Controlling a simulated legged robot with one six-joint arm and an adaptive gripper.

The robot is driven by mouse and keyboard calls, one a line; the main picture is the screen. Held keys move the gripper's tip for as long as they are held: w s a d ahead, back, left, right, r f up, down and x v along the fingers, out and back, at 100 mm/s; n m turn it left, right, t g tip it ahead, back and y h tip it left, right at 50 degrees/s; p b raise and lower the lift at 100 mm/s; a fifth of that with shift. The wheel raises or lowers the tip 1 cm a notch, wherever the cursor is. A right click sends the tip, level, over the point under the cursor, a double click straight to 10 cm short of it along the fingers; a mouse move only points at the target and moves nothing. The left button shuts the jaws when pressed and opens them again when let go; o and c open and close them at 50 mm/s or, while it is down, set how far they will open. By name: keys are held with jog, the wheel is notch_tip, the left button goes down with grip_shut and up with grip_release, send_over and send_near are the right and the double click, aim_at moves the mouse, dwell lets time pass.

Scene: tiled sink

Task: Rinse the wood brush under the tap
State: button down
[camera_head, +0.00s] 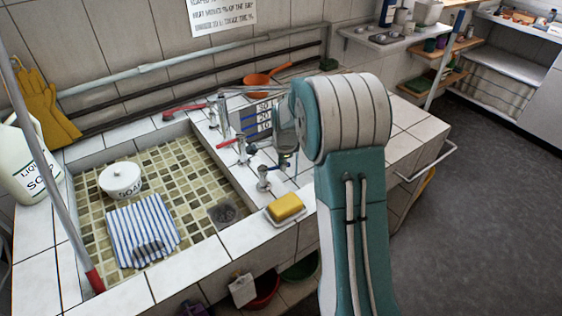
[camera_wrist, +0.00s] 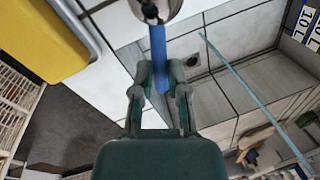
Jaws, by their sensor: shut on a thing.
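My gripper (camera_wrist: 160,80) is closed around the blue tap lever (camera_wrist: 158,45), below the chrome tap body (camera_wrist: 160,10) in the wrist view. In the head view, my arm partly hides the gripper, near the blue-handled tap (camera_head: 263,176) at the sink's right edge. I cannot make out the wood brush for certain; a dark patch (camera_head: 148,252) lies on the striped cloth. No running water is discernible.
A white soap bowl (camera_head: 121,180) and striped cloth (camera_head: 142,225) are in the sink. A yellow sponge (camera_head: 286,207) sits at the front rim. A soap jug (camera_head: 28,165) and yellow gloves (camera_head: 45,108) are left. An orange pan (camera_head: 262,82) is behind. Floor is clear at right.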

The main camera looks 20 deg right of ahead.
jog(key=c, duration=0.6)
grip_release()
jog(key=shift+f, duration=0.1)
jog(key=shift+c, duration=0.2)
notch_tip(320, 180, up, 12)
jog(key=s, duration=0.2)
jog(key=shift+a, duration=0.15)
jog(key=shift+s+f, duration=0.1)
